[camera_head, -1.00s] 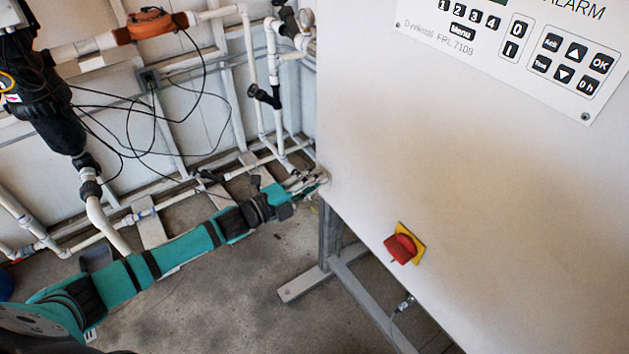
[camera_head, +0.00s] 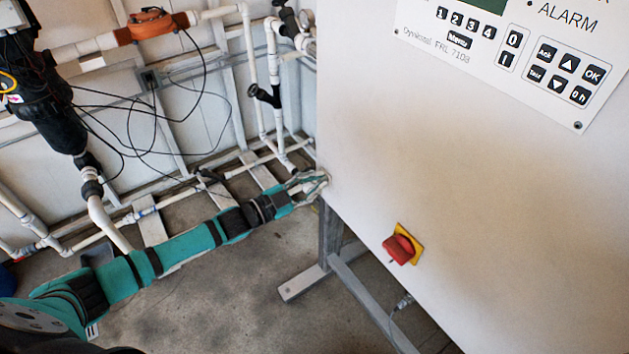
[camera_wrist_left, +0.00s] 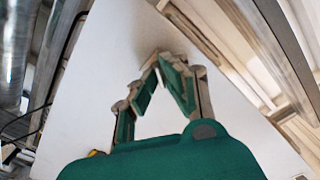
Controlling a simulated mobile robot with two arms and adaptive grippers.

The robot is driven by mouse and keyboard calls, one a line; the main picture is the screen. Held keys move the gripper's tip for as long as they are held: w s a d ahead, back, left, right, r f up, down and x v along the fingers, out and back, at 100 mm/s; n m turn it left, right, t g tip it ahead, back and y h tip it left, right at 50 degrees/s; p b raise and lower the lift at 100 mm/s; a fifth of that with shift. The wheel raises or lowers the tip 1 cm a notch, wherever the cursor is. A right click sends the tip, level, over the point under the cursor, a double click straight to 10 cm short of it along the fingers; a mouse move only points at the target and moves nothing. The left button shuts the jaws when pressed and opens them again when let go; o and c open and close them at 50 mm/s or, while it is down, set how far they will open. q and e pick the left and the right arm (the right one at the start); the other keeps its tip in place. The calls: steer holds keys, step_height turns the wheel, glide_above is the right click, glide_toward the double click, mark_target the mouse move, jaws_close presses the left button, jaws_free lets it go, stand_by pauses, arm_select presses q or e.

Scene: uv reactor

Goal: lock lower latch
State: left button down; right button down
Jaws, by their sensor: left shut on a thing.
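My left arm comes in from the left, and its gripper (camera_head: 316,181) is at the left edge of the white cabinet (camera_head: 400,150), low on its side. In the left wrist view the two teal-and-grey fingers (camera_wrist_left: 155,62) converge to a point against the white cabinet side (camera_wrist_left: 120,45). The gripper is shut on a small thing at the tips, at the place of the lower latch. The latch itself is mostly hidden by the fingertips, and I cannot make out its position. My right gripper is not in view.
A red rotary switch on a yellow plate (camera_head: 402,246) sticks out of the cabinet front. A keypad panel (camera_head: 520,50) is above it. White pipes (camera_head: 262,75) and hanging cables stand along the back wall. A grey metal stand (camera_head: 328,245) supports the cabinet. Floor below my arm is clear.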

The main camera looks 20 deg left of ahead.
arm_select(q)
steer(key=n, duration=0.6)
steer(key=shift+n, duration=0.3)
stand_by(0.4)
steer(key=c, duration=1.5)
jaws_free()
steer(key=shift+o, duration=0.2)
steer(key=v, duration=1.2)
